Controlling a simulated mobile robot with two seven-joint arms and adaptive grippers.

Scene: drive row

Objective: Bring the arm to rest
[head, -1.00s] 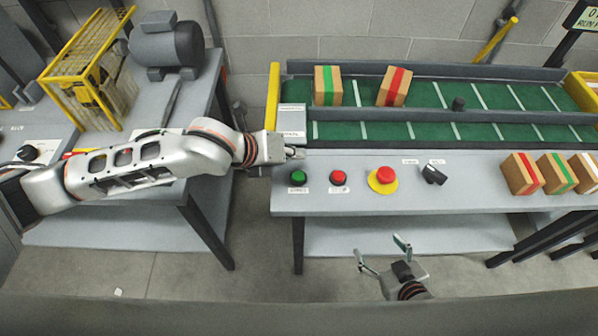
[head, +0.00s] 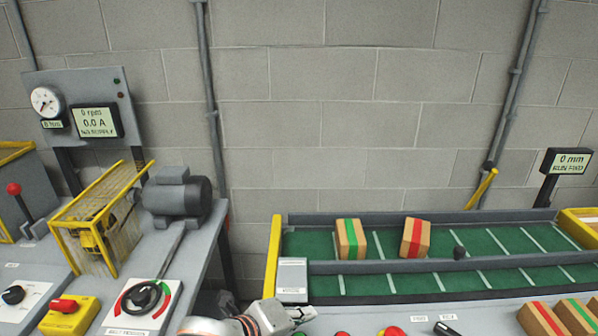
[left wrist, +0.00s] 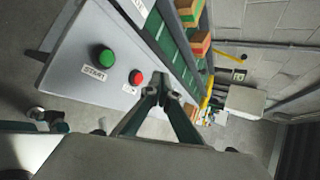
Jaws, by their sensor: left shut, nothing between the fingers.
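My left gripper (head: 303,314) is at the bottom edge of the head view, near the left end of the control bench (head: 362,318). Its arm is mostly cut off by the frame. In the left wrist view the fingers (left wrist: 161,92) are together with nothing between them. Beyond them there lie the green start button (left wrist: 105,57) and a red button (left wrist: 136,77) on the bench panel. The fingertips appear apart from both buttons. My right gripper is outside the head view.
A green conveyor (head: 380,243) carries a green-striped box (head: 350,239) and a red-striped box (head: 415,238). At left stand a motor (head: 178,197), a yellow-framed cage (head: 98,222) and a dial knob (head: 142,297). The panel display (head: 97,122) reads 0 rpm and 0.0 A.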

